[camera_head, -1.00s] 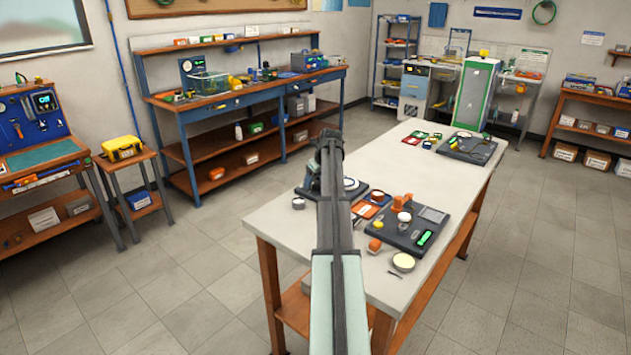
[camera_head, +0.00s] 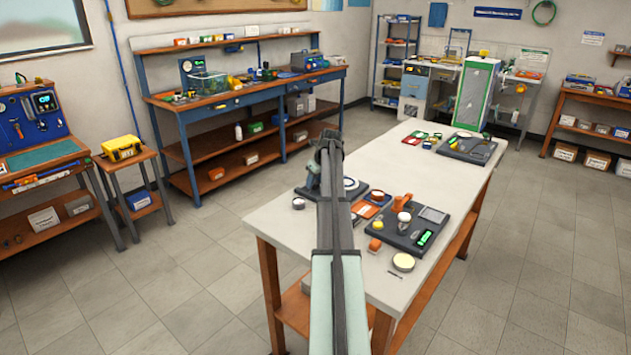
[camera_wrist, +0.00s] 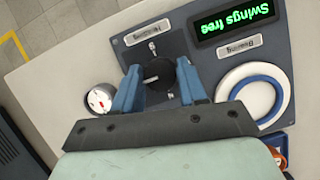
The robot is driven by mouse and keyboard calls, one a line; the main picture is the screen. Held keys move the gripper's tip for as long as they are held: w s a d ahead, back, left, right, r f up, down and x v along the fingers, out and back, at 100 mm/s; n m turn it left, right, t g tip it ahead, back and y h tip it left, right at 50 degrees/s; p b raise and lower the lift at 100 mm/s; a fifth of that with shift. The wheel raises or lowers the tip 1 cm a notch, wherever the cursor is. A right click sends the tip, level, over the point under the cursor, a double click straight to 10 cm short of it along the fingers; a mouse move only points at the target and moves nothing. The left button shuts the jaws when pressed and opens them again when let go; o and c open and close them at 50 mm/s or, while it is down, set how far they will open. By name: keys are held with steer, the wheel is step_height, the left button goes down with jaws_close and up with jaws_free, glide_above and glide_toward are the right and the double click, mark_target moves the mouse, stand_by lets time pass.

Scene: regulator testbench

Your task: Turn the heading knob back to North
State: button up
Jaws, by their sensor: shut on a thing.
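In the wrist view a dark panel (camera_wrist: 175,50) carries a round black heading knob (camera_wrist: 160,75) with a pale pointer line on its top. The line lies nearly sideways in the picture, tilted a little. My gripper (camera_wrist: 157,82) has its two blue fingers shut on the knob, one on each side. A label reading "Heading" (camera_wrist: 146,33), upside down here, sits beyond the knob. A lit green display (camera_wrist: 235,18) reads "Swings free", also upside down. In the head view my arm hides most of this panel (camera_head: 359,195) and the knob.
A white dial with a blue ring (camera_wrist: 249,99) lies right of the gripper, beside a "Bearing" label (camera_wrist: 239,47). A small round gauge (camera_wrist: 101,99) sits close to the left finger. Other instruments (camera_head: 415,230) stand farther right on the white table (camera_head: 420,170).

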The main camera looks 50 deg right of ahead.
steer(key=shift+n, duration=0.3)
steer(key=n, duration=0.1)
steer(key=n+y, duration=0.1)
steer(key=n, duration=0.1)
steer(key=shift+d+n+y, duration=0.2)
steer(key=shift+n+y, duration=0.1)
steer(key=n+y, duration=0.1)
steer(key=n, duration=0.3)
steer(key=shift+w+d+n+g+y, duration=0.1)
steer(key=shift+n+g+y, duration=0.2)
steer(key=shift+g+y, duration=0.1)
steer(key=n+g+y, duration=0.1)
steer(key=n, duration=0.3)
steer(key=shift+n, duration=0.3)
steer(key=shift+n+g+y, duration=0.4)
steer(key=shift+n+g, duration=0.5)
steer(key=shift+n, duration=1.3)
steer(key=o, duration=1.1)
steer(key=shift+c, duration=0.2)
steer(key=shift+r, duration=0.1)
